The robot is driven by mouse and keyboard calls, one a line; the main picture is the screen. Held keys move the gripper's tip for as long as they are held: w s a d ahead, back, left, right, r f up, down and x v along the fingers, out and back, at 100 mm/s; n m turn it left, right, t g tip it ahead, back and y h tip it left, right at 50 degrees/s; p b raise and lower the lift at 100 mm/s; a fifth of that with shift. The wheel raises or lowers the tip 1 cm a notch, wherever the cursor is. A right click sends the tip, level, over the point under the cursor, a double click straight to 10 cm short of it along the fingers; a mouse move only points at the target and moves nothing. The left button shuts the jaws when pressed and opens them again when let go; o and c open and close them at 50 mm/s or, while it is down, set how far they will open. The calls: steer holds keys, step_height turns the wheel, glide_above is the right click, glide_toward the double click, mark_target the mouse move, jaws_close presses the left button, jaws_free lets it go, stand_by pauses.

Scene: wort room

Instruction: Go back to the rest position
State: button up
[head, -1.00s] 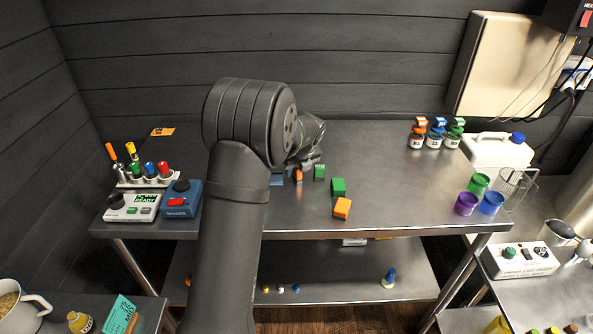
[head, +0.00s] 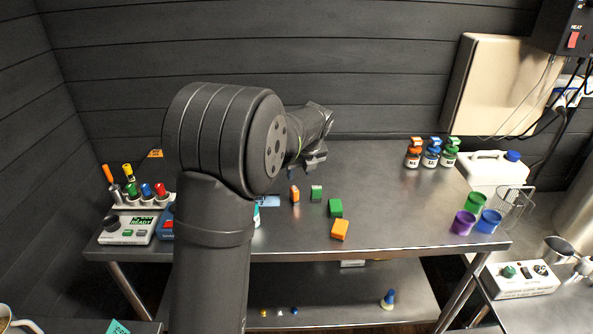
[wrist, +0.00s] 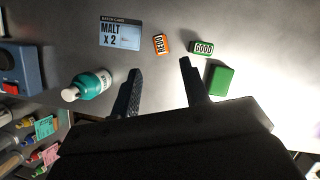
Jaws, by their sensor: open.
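My gripper (wrist: 163,95) is open in the wrist view, with nothing between its two dark fingers. In the head view my gripper (head: 312,160) hangs above the steel table (head: 375,190), clear of the blocks. Ahead of the fingers in the wrist view lie an orange block marked REDO (wrist: 161,44), a green block marked GOOD (wrist: 202,48) and a blue-white card reading MALT X 2 (wrist: 120,33). A plain green block (wrist: 219,80) lies right of the right finger. A teal bottle with a white cap (wrist: 88,86) is left of the left finger.
An orange block (head: 340,229) lies near the table's front. Three small bottles (head: 431,155) stand at the back right, with purple, green and blue cups (head: 464,222) before them. A white device (head: 125,231) and tube rack stand at the left. The table's right-middle is clear.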

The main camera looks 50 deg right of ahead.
mark_target(293, 187)
steer(key=shift+f, duration=0.1)
steer(key=x, duration=1.1)
steer(key=shift+w+f, duration=0.15)
steer(key=shift+f, duration=0.15)
steer(key=shift+w+d, duration=0.1)
steer(key=shift+r, duration=1.75)
